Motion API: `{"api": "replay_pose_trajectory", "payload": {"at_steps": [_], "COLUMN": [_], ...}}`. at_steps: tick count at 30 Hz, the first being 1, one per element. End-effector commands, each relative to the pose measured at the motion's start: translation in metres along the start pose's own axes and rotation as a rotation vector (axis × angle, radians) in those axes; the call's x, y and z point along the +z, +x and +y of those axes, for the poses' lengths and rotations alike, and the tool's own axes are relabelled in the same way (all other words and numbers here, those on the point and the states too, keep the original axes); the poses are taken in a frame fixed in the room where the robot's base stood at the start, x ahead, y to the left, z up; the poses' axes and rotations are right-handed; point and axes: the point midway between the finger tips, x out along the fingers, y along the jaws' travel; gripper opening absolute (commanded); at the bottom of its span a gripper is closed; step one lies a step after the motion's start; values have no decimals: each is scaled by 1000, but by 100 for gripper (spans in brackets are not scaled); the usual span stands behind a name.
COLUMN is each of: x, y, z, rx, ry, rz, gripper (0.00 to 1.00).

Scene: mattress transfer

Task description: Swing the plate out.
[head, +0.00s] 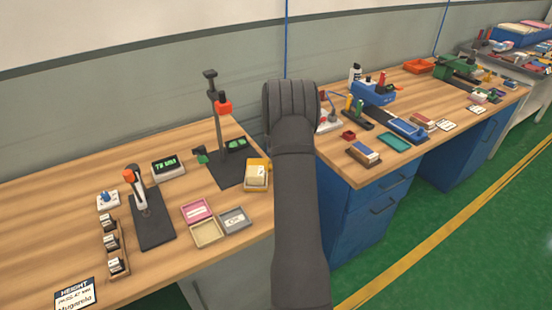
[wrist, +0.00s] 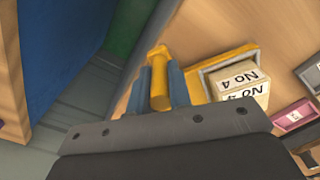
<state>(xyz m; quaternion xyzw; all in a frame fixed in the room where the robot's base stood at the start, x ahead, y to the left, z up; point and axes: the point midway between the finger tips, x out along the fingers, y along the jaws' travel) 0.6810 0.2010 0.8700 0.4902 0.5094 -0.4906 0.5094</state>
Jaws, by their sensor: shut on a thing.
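The yellow plate (head: 248,188) lies at the right end of the near bench, with a cream block (head: 256,174) on it. In the wrist view the block (wrist: 244,88) is labelled "No 4" and sits within a grey-edged frame on the yellow plate (wrist: 222,58). A yellow handle (wrist: 158,60) stands out beside the plate. My gripper (wrist: 163,88) is shut on this handle, with a blue finger on each side. In the head view my dark arm hides the fingers and the handle.
A black stand (head: 219,125) with an orange-topped post is left of the plate. Pink, cream and grey trays (head: 234,220) lie in front. A gap separates this bench from the right bench (head: 350,170), which has a blue drawer cabinet (head: 365,215).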

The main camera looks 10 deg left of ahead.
Motion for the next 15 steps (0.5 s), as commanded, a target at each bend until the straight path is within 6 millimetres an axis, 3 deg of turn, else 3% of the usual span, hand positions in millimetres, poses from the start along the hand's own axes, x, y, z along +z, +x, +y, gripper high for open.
{"api": "replay_pose_trajectory", "payload": {"at_steps": [15], "x": [1], "y": [-1], "z": [22], "rx": [4], "ry": [-247], "rz": [1], "gripper": [0]}}
